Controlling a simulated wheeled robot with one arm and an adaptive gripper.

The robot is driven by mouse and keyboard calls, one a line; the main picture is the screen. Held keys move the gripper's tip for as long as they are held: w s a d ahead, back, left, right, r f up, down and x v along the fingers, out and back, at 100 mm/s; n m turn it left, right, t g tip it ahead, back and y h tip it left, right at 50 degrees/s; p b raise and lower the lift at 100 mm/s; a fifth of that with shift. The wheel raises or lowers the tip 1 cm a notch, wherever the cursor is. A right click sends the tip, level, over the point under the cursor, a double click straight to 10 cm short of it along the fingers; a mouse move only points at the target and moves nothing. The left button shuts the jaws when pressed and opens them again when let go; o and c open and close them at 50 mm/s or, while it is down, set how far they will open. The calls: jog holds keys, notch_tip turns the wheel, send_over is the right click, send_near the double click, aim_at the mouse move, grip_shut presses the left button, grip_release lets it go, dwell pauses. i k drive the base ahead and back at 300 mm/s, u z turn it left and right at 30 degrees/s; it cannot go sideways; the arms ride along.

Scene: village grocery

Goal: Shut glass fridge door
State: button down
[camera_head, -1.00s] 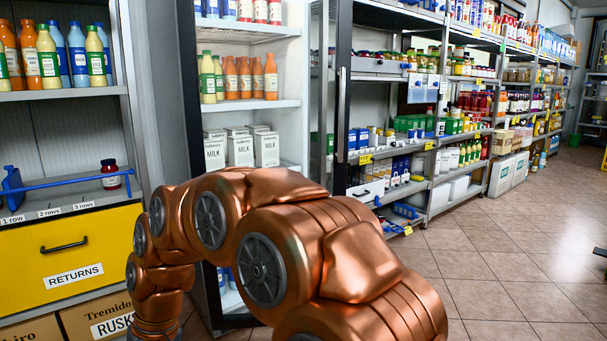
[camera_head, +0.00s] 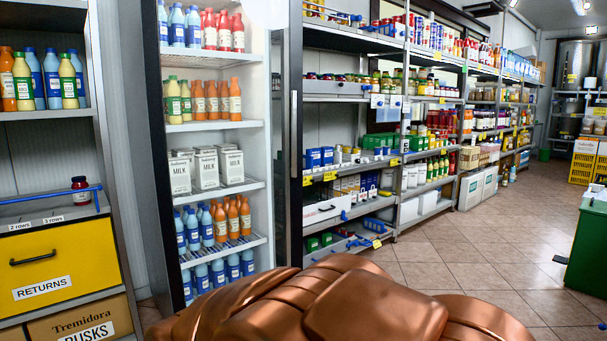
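The glass fridge (camera_head: 258,90) stands left of centre with its front open to me. Its lit shelves hold bottles and milk cartons. The fridge door (camera_head: 282,150) stands open at the right side of the fridge, seen almost edge-on. It has a dark frame and a long, pale vertical handle (camera_head: 293,132). My copper arm fills the bottom centre, in front of the lower end of the door and the floor there. My gripper is not in view.
A shelf unit with a yellow returns drawer (camera_head: 65,262) stands on the left. Stocked shelves (camera_head: 412,190) run back on the right of the door. A green box (camera_head: 588,250) is at the right edge. Tiled floor (camera_head: 470,250) between is clear.

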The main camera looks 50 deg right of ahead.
aim_at(150, 18)
jog(key=z, duration=1.3)
jog(key=i, duration=0.8)
jog(key=u, duration=1.4)
